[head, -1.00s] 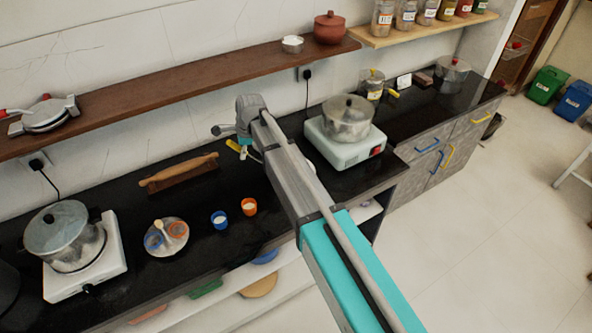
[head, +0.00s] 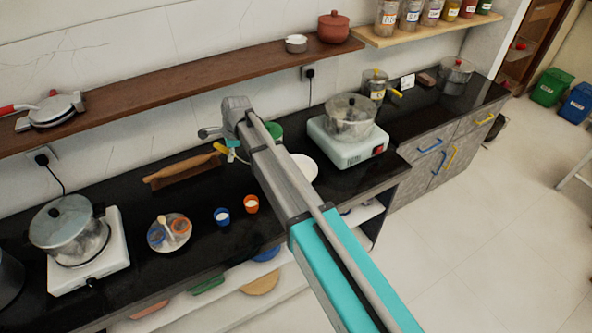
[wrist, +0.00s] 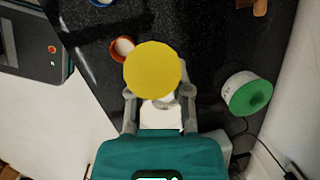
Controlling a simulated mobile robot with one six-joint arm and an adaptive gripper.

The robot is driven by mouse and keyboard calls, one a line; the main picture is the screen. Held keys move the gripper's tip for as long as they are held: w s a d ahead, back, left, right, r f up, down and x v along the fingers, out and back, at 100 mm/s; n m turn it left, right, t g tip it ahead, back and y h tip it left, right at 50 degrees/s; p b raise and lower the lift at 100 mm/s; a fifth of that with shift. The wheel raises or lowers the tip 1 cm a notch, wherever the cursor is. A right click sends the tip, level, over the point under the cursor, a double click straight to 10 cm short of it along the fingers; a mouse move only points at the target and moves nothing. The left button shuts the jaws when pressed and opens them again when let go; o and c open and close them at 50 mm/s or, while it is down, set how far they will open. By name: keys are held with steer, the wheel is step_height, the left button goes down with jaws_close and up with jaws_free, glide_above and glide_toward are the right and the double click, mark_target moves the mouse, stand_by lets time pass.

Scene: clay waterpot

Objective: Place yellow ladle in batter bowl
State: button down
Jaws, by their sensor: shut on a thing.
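My gripper (wrist: 158,94) is shut on the yellow ladle (wrist: 153,69), whose round yellow face fills the space beyond the fingertips in the wrist view. In the head view only a small yellow part of the ladle (head: 219,147) shows beside the end of my arm, above the counter. A white round dish (head: 304,167) lies on the counter, partly behind my arm. A green-topped white container (wrist: 248,93) stands near the wall; its green part (head: 276,130) shows behind my arm in the head view. I cannot tell for certain which vessel is the batter bowl.
A rolling pin (head: 186,168) lies near the wall. A blue cup (head: 222,217) and an orange cup (head: 251,204) stand near the front edge, beside a small plate (head: 156,237). Pots stand on burners at left and right. A wooden shelf (head: 200,79) runs above the counter.

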steer(key=shift+w+d, duration=0.1)
steer(key=shift+d, duration=0.05)
steer(key=shift+d, duration=0.2)
steer(key=s+d, duration=0.3)
steer(key=d, duration=0.6)
steer(key=s+d+r, duration=0.1)
steer(key=s+d, duration=0.3)
steer(key=d, duration=0.6)
steer(key=shift+p, duration=0.45)
steer(key=shift+w, duration=0.1)
steer(key=w+a+f+b, duration=0.4)
steer(key=w+f+b, duration=0.5)
steer(key=w, duration=0.3)
steer(key=shift+w, duration=0.25)
steer(key=shift+f, duration=0.1)
